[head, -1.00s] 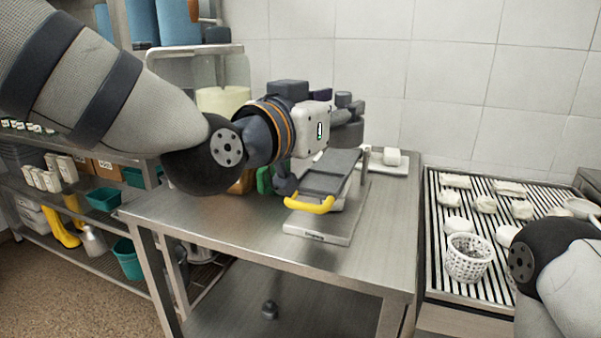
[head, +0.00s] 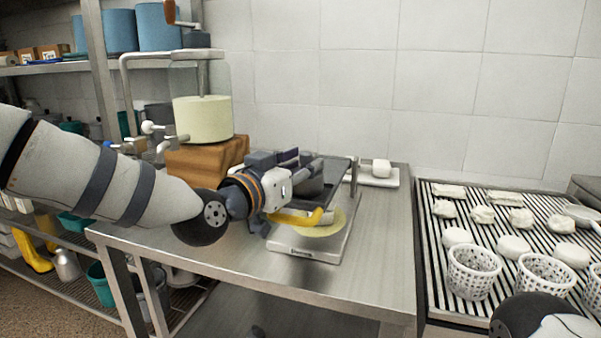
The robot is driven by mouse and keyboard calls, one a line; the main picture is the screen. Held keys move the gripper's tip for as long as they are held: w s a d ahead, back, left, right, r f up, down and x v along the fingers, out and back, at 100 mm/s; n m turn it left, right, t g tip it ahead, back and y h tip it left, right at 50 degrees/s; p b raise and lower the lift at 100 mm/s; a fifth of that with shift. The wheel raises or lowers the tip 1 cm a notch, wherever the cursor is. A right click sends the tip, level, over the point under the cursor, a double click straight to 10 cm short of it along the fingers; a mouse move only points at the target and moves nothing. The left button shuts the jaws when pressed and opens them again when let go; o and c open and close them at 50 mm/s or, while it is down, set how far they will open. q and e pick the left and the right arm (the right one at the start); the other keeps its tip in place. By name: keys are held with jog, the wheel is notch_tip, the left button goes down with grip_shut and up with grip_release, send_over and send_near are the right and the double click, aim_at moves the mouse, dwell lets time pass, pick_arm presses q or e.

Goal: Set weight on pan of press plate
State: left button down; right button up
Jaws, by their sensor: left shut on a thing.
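My left gripper (head: 298,175), coming in from the left, is shut on the dark grey weight (head: 313,182). The weight is low over the pan of the press plate, and I cannot tell whether it touches. The plate's yellow handle (head: 302,217) shows at the front; the gripper and weight hide most of the pan. A pale yellow round thing (head: 322,229) shows below the handle, on the light base (head: 309,250) of the press. My right gripper is out of view.
The press stands on a steel table (head: 378,240). A small scale-like stand (head: 378,181) is behind. White perforated baskets (head: 473,272) and white lumps stand on a ribbed drainer at right.

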pick_arm(q)
jog(key=shift+w+d+f, duration=0.1)
jog(key=shift+w+f, duration=0.1)
jog(key=shift+f, duration=0.15)
jog(key=c, duration=1.5)
grip_release()
jog(key=shift+w+d+f, duration=0.1)
jog(key=shift+w+f, duration=0.05)
jog(key=shift+f, duration=0.05)
jog(key=o, duration=0.4)
jog(key=shift+r, duration=0.2)
